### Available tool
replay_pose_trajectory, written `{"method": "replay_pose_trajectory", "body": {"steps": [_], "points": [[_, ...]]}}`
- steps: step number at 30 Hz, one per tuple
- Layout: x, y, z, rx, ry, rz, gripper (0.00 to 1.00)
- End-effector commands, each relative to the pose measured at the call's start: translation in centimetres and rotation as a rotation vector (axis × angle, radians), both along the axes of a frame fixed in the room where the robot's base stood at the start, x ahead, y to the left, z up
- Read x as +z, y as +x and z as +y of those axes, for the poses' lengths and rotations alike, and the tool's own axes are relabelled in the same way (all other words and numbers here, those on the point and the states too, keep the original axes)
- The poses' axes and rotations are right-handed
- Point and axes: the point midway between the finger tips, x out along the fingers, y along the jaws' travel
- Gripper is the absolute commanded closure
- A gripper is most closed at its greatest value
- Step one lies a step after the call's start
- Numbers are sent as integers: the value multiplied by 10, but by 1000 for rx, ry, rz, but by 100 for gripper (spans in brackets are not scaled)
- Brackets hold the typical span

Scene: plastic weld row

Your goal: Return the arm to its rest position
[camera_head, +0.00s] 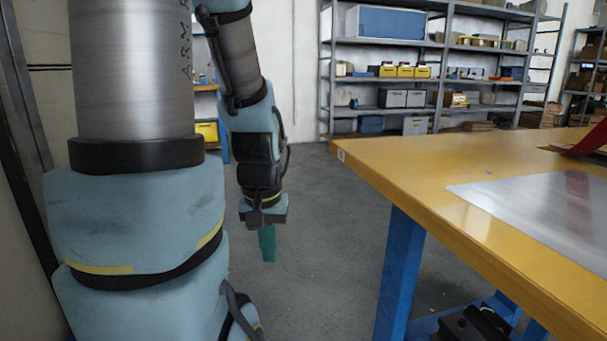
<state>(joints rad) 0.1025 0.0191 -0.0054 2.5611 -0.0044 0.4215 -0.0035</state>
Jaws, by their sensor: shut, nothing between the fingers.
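My arm hangs at the left of the head view, with blue-grey covers and bare metal tubes. My gripper (267,244) is at its lower end, pointing down. Its teal fingers are together, and no object shows between them. It hangs over the open grey floor, left of the workbench and apart from it. Much of the left side of the view is covered by the near part of my arm.
A yellow-topped workbench (400,163) with blue legs stands at the right. A metal sheet (545,210) lies on it, with a red item (590,141) at its far right. Loaded shelves (437,70) line the back wall. Grey floor (320,240) lies clear between arm and bench.

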Motion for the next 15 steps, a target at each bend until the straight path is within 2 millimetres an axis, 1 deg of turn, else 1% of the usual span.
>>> {"method": "replay_pose_trajectory", "body": {"steps": [1, 5, 6, 15], "points": [[23, 0, 0, 0, 0, 0, 100], [59, 0, 0, 0, 0, 0, 100], [72, 0, 0, 1, 0, 0, 100], [165, 0, 0, 1, 0, 1, 100]]}}
